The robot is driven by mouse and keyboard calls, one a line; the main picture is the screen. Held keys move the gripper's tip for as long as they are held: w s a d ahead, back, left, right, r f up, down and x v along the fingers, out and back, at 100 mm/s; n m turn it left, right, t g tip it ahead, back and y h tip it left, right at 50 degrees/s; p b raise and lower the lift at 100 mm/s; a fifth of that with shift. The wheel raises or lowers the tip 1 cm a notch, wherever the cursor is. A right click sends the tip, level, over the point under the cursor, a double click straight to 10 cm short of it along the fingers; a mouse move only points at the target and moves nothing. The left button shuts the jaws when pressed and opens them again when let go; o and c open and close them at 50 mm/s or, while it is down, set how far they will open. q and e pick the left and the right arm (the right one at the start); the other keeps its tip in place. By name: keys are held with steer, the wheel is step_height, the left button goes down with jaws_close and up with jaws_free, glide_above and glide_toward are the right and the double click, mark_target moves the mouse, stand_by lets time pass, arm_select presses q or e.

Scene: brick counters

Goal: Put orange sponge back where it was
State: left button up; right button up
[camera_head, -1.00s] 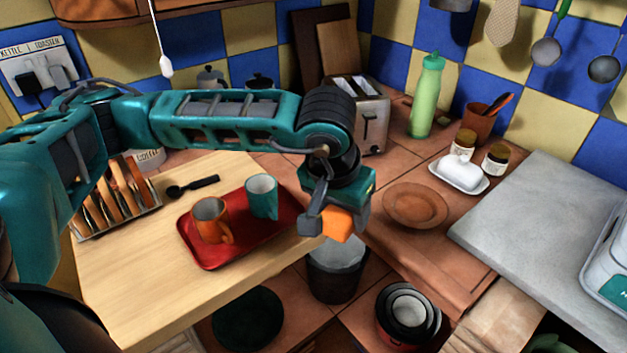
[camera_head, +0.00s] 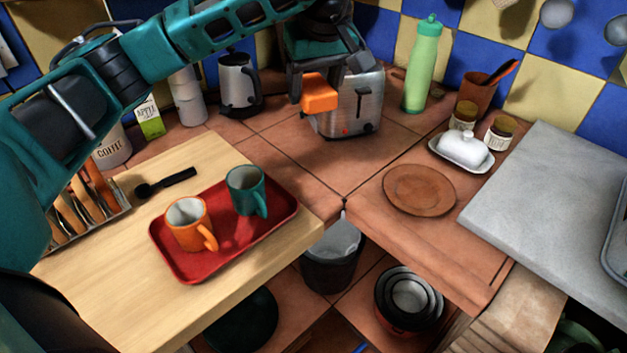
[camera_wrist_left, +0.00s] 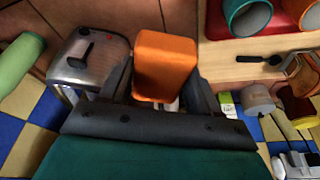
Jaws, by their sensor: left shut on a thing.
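My left gripper (camera_head: 325,84) is shut on the orange sponge (camera_head: 319,97). It holds the sponge in the air, in front of the toaster (camera_head: 352,108) in the head view. In the left wrist view the sponge (camera_wrist_left: 165,62) sits between the two dark fingers, with the toaster (camera_wrist_left: 90,58) to its left. The sponge's sides are partly covered by the fingers. My right gripper is in neither view.
A red tray (camera_head: 180,268) with an orange mug (camera_head: 188,224) and a teal mug (camera_head: 246,190) lies on the wooden board. A green bottle (camera_head: 421,70), a brown plate (camera_head: 419,188) and a butter dish (camera_head: 463,152) stand right. Tiles before the toaster are clear.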

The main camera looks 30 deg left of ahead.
mark_target(312, 181)
arm_select(q)
step_height(312, 181, down, 19)
steer(key=shift+f, duration=0.15)
stand_by(0.4)
steer(key=shift+f+b, duration=0.2)
steer(key=shift+b, duration=0.1)
steer(key=o, duration=1)
steer(key=shift+r, duration=0.1)
steer(key=shift+r, duration=0.5)
steer(key=v, duration=1.1)
steer(key=shift+s+r, duration=0.15)
